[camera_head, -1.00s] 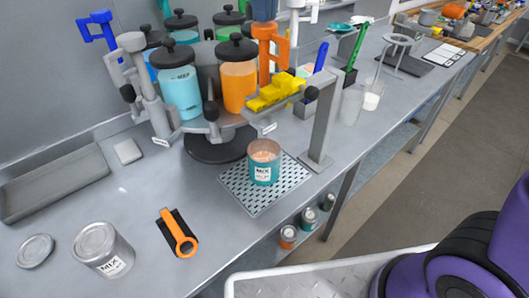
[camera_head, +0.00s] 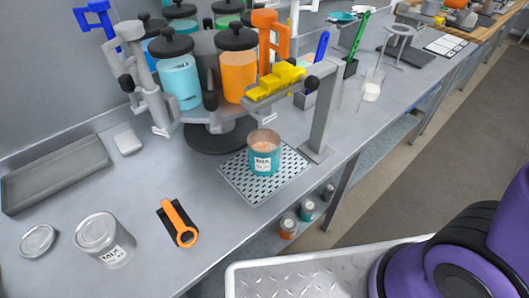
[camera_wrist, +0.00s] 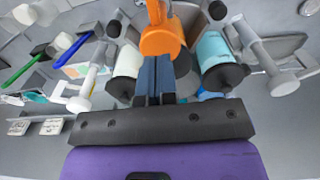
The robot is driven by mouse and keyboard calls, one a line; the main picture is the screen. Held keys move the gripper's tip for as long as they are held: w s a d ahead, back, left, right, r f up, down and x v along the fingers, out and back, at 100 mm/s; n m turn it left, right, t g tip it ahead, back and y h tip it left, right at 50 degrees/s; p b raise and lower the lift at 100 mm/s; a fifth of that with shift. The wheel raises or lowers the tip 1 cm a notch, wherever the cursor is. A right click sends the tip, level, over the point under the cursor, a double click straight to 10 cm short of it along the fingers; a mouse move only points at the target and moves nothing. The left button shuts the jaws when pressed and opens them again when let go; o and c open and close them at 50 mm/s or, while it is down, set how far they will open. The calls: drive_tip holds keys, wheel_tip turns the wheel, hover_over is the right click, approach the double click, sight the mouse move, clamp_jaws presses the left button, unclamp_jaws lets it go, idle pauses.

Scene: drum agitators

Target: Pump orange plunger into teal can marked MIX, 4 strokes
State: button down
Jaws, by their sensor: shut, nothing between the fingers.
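The orange plunger (camera_head: 268,35) stands upright behind the yellow stepped piece (camera_head: 275,83), beside the orange jar (camera_head: 238,82). The teal can marked MIX (camera_head: 264,152) stands open and upright on a perforated mat (camera_head: 238,186), in front of the dispenser. Pinkish contents show inside it. My gripper (camera_wrist: 154,62) shows only in the wrist view. Its blue-grey fingers are shut with nothing between them. An orange part (camera_wrist: 160,38) lies just beyond the fingertips. I cannot tell whether they touch it.
A blue handle (camera_head: 97,18) and a teal jar (camera_head: 179,82) stand left of the plunger. A grey post (camera_head: 322,112) rises right of the can.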

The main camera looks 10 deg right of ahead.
sight(264, 12)
drive_tip(key=shift+f, duration=1.85)
drive_tip(key=shift+r, duration=1.9)
drive_tip(key=shift+f, duration=0.1)
drive_tip(key=shift+f, duration=1.75)
drive_tip(key=shift+r, duration=1.85)
